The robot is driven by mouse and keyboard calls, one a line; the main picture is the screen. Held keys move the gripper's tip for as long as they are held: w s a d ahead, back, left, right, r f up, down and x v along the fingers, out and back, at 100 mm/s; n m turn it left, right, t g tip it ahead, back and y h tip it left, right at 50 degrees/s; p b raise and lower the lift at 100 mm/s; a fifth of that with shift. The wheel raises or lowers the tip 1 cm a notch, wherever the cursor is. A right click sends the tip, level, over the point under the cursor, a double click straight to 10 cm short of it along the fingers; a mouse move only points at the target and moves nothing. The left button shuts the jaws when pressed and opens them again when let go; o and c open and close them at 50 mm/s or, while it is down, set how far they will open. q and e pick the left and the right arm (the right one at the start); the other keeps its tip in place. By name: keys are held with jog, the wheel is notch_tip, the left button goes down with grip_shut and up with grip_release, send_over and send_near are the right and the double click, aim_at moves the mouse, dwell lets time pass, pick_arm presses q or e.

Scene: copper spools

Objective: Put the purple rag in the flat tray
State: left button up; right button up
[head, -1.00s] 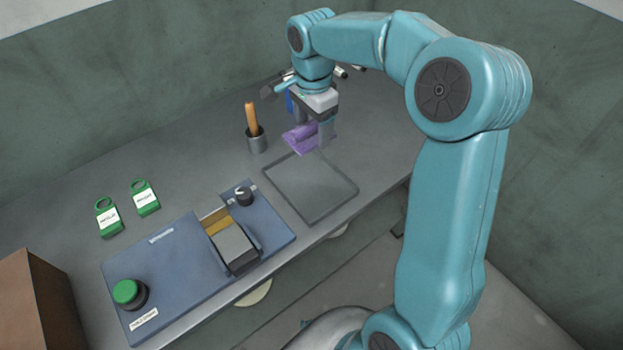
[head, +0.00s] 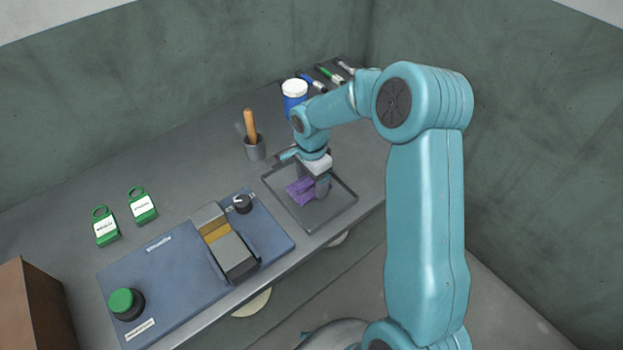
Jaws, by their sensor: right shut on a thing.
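The purple rag (head: 299,192) is crumpled and sits within the outline of the flat tray, between the fingers of my right gripper (head: 308,190). The gripper points down and is shut on the rag. I cannot tell whether the rag touches the tray's floor. The flat tray (head: 333,217) is dark grey with a low rim and lies near the front edge of the bench; the gripper and rag hide part of its back. My left gripper is not in view.
A grey cup (head: 255,150) with a wooden-handled tool stands behind the tray. A blue jar with a white lid (head: 294,95) and several pens (head: 328,75) are at the back. A blue panel (head: 165,270) with a green button lies left.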

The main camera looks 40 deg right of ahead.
aim_at(311, 180)
jog(key=shift+f, duration=0.1)
jog(key=o, duration=1)
jog(key=shift+r, duration=0.25)
notch_tip(311, 180, up, 12)
jog(key=shift+f+p, duration=0.1)
jog(key=shift+p, duration=0.2)
